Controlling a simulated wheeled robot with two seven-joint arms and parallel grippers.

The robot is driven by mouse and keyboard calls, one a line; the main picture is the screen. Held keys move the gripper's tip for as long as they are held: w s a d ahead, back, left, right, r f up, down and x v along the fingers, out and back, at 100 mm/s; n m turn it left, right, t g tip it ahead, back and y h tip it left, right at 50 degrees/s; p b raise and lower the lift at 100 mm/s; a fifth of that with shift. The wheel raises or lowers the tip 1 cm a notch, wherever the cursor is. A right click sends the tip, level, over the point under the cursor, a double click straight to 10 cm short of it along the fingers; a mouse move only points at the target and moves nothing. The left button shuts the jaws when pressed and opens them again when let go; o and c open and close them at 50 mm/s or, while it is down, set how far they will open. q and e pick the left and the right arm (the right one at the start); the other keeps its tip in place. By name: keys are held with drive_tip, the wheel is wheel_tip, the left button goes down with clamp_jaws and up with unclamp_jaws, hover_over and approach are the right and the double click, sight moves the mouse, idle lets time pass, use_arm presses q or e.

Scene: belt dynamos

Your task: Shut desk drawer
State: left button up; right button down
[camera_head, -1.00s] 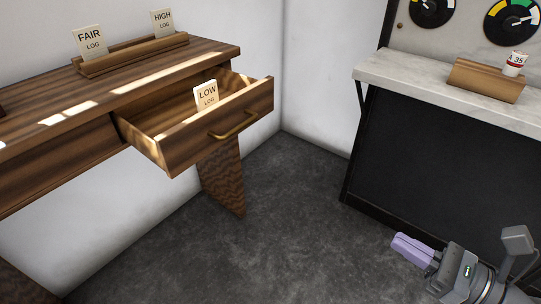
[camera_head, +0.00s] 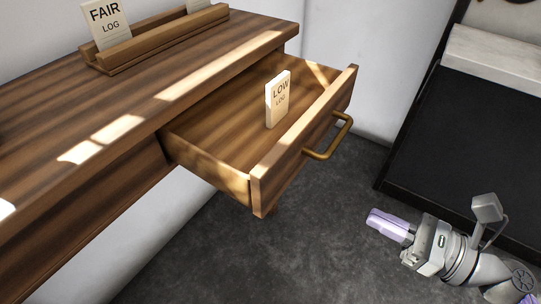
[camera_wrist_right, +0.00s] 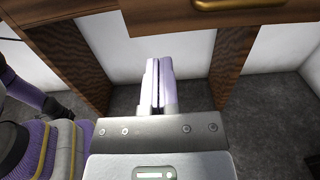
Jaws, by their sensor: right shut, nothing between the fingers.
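The desk drawer (camera_head: 305,145) is pulled out of the wooden desk (camera_head: 150,85), with a brass handle (camera_head: 330,137) on its front. A card marked LOW LOG (camera_head: 277,99) stands upright inside it. My right gripper (camera_head: 370,219) is shut and empty, to the right of the drawer front and lower in the head view, apart from it. In the right wrist view the shut fingers (camera_wrist_right: 158,65) point toward the desk, with the handle (camera_wrist_right: 240,4) at the top edge. My left gripper is not in view.
A wooden card rack (camera_head: 165,38) with a FAIR LOG card (camera_head: 106,24) stands on the desk top. A black cabinet with a pale stone top (camera_head: 495,57) stands at the right. Grey floor (camera_head: 290,245) lies open between desk and cabinet.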

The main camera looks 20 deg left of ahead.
approach(286, 173)
drive_tip(key=b+x, duration=0.1)
drive_tip(key=x, duration=0.6)
drive_tip(key=shift+a, duration=0.1)
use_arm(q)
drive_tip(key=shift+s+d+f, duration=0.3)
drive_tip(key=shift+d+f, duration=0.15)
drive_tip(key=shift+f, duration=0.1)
use_arm(e)
drive_tip(key=shift+a, duration=0.15)
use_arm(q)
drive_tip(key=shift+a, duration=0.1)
